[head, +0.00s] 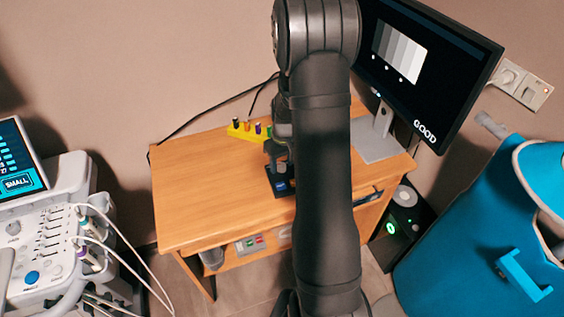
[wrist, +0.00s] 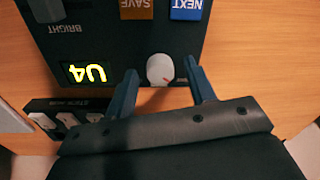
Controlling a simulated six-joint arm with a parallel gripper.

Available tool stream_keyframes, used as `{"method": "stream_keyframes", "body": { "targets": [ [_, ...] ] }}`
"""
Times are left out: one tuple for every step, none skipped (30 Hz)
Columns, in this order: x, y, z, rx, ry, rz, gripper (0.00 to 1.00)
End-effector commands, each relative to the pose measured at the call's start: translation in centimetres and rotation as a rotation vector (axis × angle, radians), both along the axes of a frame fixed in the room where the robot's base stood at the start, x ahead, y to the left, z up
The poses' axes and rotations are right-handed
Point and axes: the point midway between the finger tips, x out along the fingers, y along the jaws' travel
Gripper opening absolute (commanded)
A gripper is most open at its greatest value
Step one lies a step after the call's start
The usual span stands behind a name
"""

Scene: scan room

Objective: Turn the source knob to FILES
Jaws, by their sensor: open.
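In the wrist view a dark control panel (wrist: 110,50) lies on the desk, its lettering upside down. A pale round knob (wrist: 160,69) with a short red mark is at its edge; I cannot read a FILES label or source label by it. My gripper (wrist: 160,73) is open, with one finger on either side of the knob and gaps showing between. In the head view my gripper (head: 276,150) is over the small dark panel (head: 282,191), and my arm hides part of the area.
A yellow rack (head: 242,132) and monitor (head: 430,70) stand behind. The desk's left side (head: 200,190) is clear.

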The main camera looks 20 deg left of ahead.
Motion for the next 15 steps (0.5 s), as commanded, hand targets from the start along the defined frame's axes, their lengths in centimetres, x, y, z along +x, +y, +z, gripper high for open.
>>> {"method": "stream_keyframes", "body": {
  "targets": [
    [-0.01, 0.01, 0.01, 0.0, 0.0, 0.0, 0.5],
    [0.0, 0.0, 0.01, 0.0, 0.0, 0.0, 0.5],
    [0.0, 0.0, 0.02, 0.0, 0.0, 0.0, 0.42],
    [0.0, -0.01, 0.02, 0.0, 0.0, 0.0, 0.36],
    [0.0, 0.0, 0.02, 0.0, 0.0, 0.0, 0.3],
    [0.0, -0.01, 0.02, 0.0, 0.0, 0.0, 0.22],
    [0.0, -0.01, 0.02, 0.0, 0.0, 0.0, 0.17],
    [0.0, 0.0, 0.03, 0.0, 0.0, 0.0, 0.11],
    [0.0, -0.01, 0.03, 0.0, 0.0, 0.0, 0.05],
    [0.0, -0.01, 0.03, 0.0, 0.0, 0.0, 0.05],
    [0.0, -0.01, 0.03, 0.0, 0.0, -0.001, 0.05],
    [0.0, -0.01, 0.03, 0.0, 0.0, -0.002, 0.05],
    [0.0, -0.01, 0.04, 0.0, 0.0, -0.003, 0.05],
    [0.0, -0.01, 0.03, 0.0, 0.0, -0.006, 0.05],
    [0.0, -0.01, 0.04, 0.0, 0.0, -0.011, 0.05]
  ]
}}
